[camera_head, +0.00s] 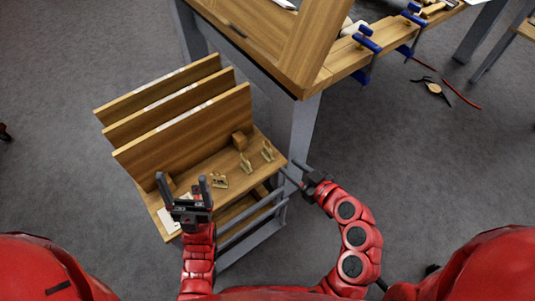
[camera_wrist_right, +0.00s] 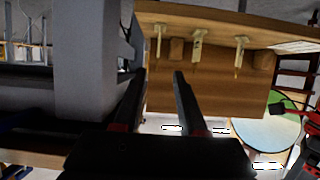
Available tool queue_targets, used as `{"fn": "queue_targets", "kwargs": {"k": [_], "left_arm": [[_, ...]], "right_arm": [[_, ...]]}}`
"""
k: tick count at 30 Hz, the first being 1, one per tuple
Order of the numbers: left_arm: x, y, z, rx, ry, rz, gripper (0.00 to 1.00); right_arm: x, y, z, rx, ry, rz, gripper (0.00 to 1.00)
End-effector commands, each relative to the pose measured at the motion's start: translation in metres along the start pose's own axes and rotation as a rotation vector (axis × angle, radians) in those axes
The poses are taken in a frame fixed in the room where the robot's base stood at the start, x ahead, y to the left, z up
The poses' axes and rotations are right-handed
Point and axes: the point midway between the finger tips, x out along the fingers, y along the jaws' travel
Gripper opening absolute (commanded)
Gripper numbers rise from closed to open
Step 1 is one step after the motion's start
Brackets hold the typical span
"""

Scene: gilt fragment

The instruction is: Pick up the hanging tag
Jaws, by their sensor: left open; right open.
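I cannot make out a hanging tag for certain. Small pale brass-coloured pieces stand in a row on the wooden rack's ledge: one on the left (camera_head: 219,181), one in the middle (camera_head: 245,163) and one on the right (camera_head: 268,151). They also show near the top of the right wrist view, where the middle piece (camera_wrist_right: 197,45) looks narrow and upside down. My left gripper (camera_head: 182,184) is open and empty over the ledge's left end. My right gripper (camera_head: 290,169) is open beside the ledge's right end, apart from the pieces. It also shows in the right wrist view (camera_wrist_right: 159,74).
The rack (camera_head: 185,125) has several upright wooden boards and a small wooden block (camera_head: 239,140). White paper (camera_head: 169,222) lies at its left end. A wooden workbench (camera_head: 290,40) with blue clamps (camera_head: 366,43) stands behind, its grey leg (camera_head: 303,130) close to my right gripper. Open floor lies right.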

Motion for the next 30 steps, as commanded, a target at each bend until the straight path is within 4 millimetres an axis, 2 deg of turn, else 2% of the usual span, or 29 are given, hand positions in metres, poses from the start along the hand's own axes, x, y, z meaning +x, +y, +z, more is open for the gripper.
{"fn": "queue_targets", "kwargs": {"k": [1, 11, 14, 18, 26, 30], "left_arm": [[-0.013, 0.001, 0.002, 0.000, 0.000, 0.000, 0.84], [-0.076, 0.004, 0.013, 0.000, 0.000, 0.000, 0.84], [-0.081, 0.004, 0.014, 0.000, 0.000, 0.000, 0.84], [-0.075, 0.004, 0.013, 0.000, 0.000, 0.000, 0.84], [-0.077, 0.004, 0.013, 0.000, 0.000, 0.000, 0.84], [-0.079, 0.004, 0.013, 0.000, 0.000, 0.000, 0.84]], "right_arm": [[0.011, -0.001, 0.005, -0.005, 0.004, -0.004, 0.41], [0.073, -0.001, 0.007, 0.000, 0.008, -0.003, 0.41], [0.093, -0.001, 0.005, 0.003, 0.005, -0.002, 0.41], [0.108, 0.000, 0.000, 0.004, 0.001, -0.001, 0.41], [0.122, 0.002, 0.003, 0.005, 0.001, 0.003, 0.41], [0.140, 0.002, 0.008, 0.005, 0.000, 0.001, 0.41]]}}
